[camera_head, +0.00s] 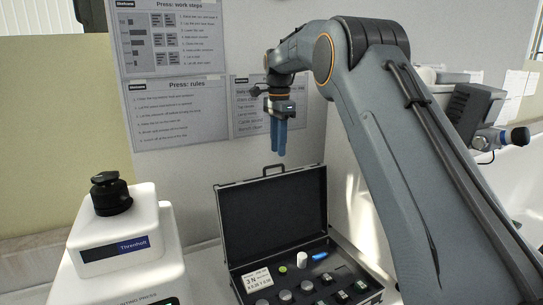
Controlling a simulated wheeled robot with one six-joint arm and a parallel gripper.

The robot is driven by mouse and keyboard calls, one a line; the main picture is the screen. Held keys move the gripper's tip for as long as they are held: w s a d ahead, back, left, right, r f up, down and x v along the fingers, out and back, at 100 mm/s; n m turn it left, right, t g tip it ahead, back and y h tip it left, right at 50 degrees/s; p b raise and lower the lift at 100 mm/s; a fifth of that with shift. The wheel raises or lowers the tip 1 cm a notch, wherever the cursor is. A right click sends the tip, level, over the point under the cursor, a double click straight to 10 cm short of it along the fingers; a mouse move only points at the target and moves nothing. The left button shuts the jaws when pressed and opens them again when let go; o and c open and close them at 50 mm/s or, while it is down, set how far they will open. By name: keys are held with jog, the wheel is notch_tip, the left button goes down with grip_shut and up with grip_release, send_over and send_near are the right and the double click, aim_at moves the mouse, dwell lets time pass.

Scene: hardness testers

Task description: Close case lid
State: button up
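The case (240,287) stands on the bench at the lower middle. Its black lid (275,215) is up, standing steeply open at the back, with a handle (273,168) at its top edge. My gripper (279,150) hangs above the lid's top edge, fingers pointing down, apart from the handle as far as I can see. The blue fingers look close together, but I cannot tell whether they are fully shut. Nothing shows held in them. Inside the case are a white label, several round grey pieces, a green-topped piece, a white cylinder and a blue item.
Posted sheets (180,112) hang on the wall behind. A grey and white device (475,112) is at the upper right. My arm crosses the right side.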

aim_at(279, 165)
jog(key=f, duration=0.1)
jog(key=f+p, duration=0.1)
jog(key=f, duration=0.1)
jog(key=shift+d+f, duration=0.2)
jog(key=shift+f, duration=0.05)
jog(key=shift+a+f, duration=0.1)
jog(key=shift+f, duration=0.45)
jog(key=shift+s, duration=0.1)
grip_shut()
dwell(0.6)
